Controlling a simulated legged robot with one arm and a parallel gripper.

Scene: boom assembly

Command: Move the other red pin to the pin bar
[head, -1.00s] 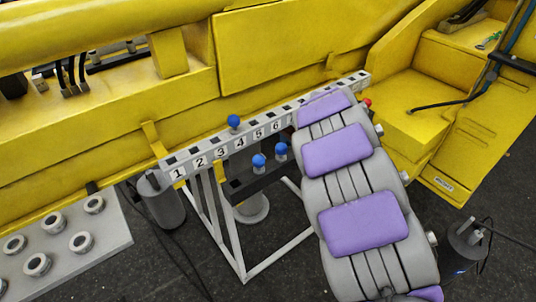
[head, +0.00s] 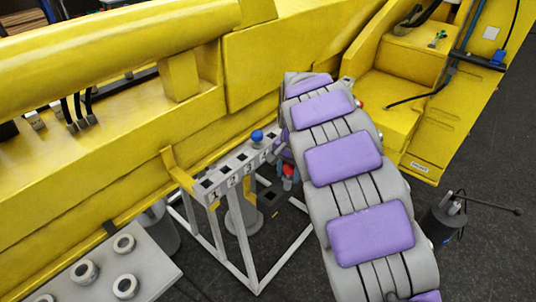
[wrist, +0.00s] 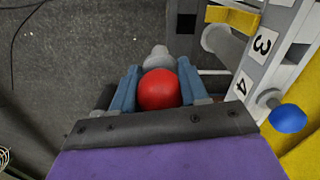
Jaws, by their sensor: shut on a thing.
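The red pin, a red ball on a grey shank, is between my gripper's two blue-grey fingers in the wrist view (wrist: 158,90). My gripper (wrist: 157,82) is shut on it. In the head view the red pin (head: 288,170) shows below and right of the bar's visible end, with my gripper largely hidden by my arm. The grey pin bar (head: 228,177) has numbered square holes; its far part is behind my arm. A blue pin (head: 257,136) stands on the bar, near the number 4 in the wrist view (wrist: 287,118). The held pin is apart from the bar.
The bar rests on a grey frame (head: 240,240) before a long yellow boom (head: 110,170). A grey plate with round fittings (head: 150,262) is at bottom left. A dark canister (head: 440,222) stands at right. Dark floor (head: 290,275) is open in front of the frame.

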